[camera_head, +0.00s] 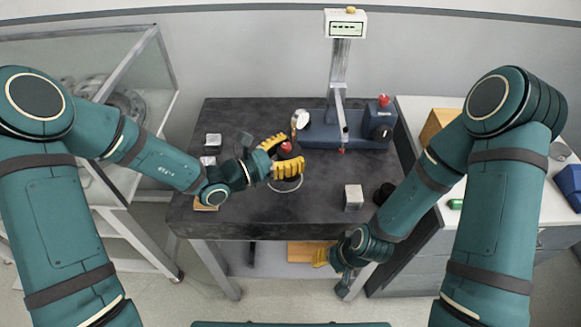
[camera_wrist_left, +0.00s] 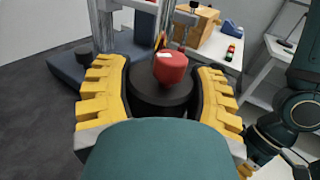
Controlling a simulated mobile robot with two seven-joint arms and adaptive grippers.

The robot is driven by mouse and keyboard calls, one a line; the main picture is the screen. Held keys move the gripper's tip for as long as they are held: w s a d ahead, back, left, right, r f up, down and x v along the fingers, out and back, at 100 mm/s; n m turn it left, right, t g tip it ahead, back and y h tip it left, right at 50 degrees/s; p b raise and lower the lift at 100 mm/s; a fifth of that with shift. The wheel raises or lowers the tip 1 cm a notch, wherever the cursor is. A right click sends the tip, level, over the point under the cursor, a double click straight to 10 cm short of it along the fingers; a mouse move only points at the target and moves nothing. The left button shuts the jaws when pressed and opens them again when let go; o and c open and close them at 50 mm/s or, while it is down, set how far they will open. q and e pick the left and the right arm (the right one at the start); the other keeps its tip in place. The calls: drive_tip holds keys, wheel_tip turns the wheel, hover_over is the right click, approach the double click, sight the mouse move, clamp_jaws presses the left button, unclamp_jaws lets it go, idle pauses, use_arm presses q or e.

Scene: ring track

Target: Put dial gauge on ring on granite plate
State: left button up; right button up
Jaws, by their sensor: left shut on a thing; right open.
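My left gripper (camera_head: 284,160) is over the middle of the dark granite plate (camera_head: 240,215). Its yellow fingers are shut around a black round body (camera_wrist_left: 160,100) with a red knob (camera_wrist_left: 171,67) on top. The knob also shows in the head view (camera_head: 286,148). A white round dial (camera_head: 300,118) of the dial gauge stands just behind the fingers; its join to the black body is hidden. A thin ring (camera_head: 286,188) shows on the plate below the gripper, partly covered by it. My right gripper (camera_head: 321,258) is open and empty, low in front of the plate's front edge.
A blue instrument base (camera_head: 320,132) with a tall column and display (camera_head: 346,24) stands at the plate's back. A metal cube (camera_head: 353,199) and black cylinder (camera_head: 384,193) lie right; small blocks (camera_head: 211,141) lie left. A white side table (camera_head: 415,108) adjoins on the right.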

use_arm(q)
drive_tip(key=shift+f, duration=2.2)
drive_tip(key=shift+b, duration=0.3)
drive_tip(key=shift+f, duration=0.15)
drive_tip(key=o, duration=1.3)
drive_tip(key=shift+f+b, duration=0.1)
drive_tip(key=shift+b, duration=0.2)
drive_tip(key=p+v, duration=0.2)
drive_tip(key=v, duration=1.1)
drive_tip(key=shift+s+a, duration=0.25)
drive_tip(key=shift+a, duration=0.05)
